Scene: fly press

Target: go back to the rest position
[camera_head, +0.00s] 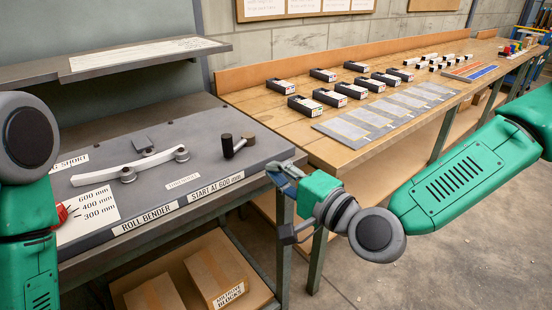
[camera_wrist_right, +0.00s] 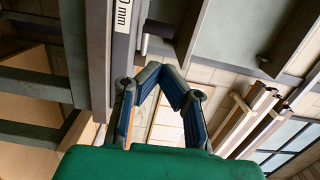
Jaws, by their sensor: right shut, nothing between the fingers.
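My right gripper (camera_head: 284,176) is held in the air just off the right front corner of the grey roll bender bench (camera_head: 225,205). It is empty, and its blue-padded fingers come together at the tips in the right wrist view (camera_wrist_right: 155,72). My right arm reaches in from the right with the elbow bent. My left arm shows only at the left edge, and its gripper is out of view or hidden. A pale curved bar (camera_head: 130,170) lies on the bench across two dark rollers. A dark crank handle (camera_head: 237,147) stands at the bench's right side.
A long wooden workbench (camera_head: 300,140) on the right bears several black boxes (camera_head: 315,105), grey sheets (camera_head: 352,131) and small blocks. Cardboard boxes (camera_head: 215,280) sit on a low shelf under the bender. The floor (camera_head: 400,280) in front is clear.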

